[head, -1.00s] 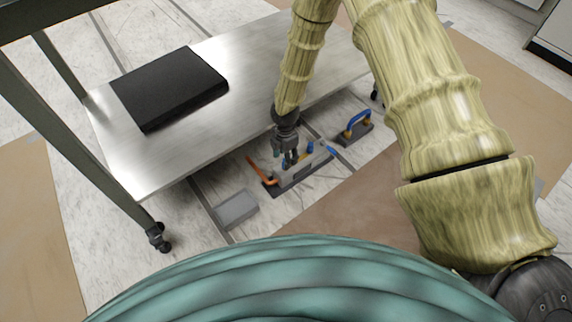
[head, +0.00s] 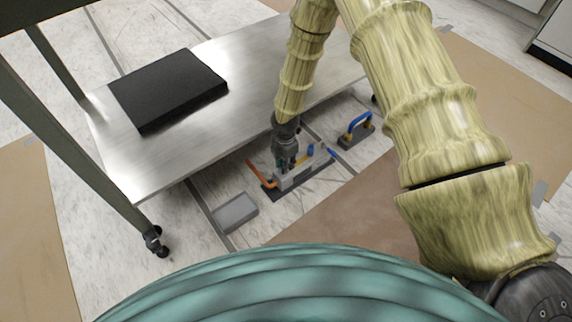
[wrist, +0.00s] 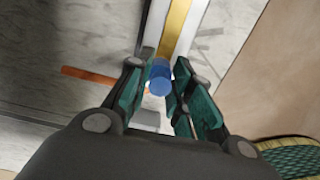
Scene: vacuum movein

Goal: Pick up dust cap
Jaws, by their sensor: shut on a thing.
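The dust cap (wrist: 160,78), a small blue cylinder, sits between my fingertips in the wrist view. My gripper (wrist: 162,92) is shut on it, with a teal-padded finger on each side. In the head view my gripper (head: 285,163) is low over the grey vacuum fitting (head: 300,174) on its dark base. There the cap in my fingers is hidden or too small to make out. The fitting has an orange handle at its left and blue parts at its right. Whether the cap still touches the fitting cannot be told.
A metal table (head: 240,70) bearing a black slab (head: 168,88) stands just behind and above the fitting. A grey box (head: 235,213) lies on the floor to the left. A blue-handled tool (head: 357,131) stands to the right. Brown floor sheet (head: 345,205) lies in front.

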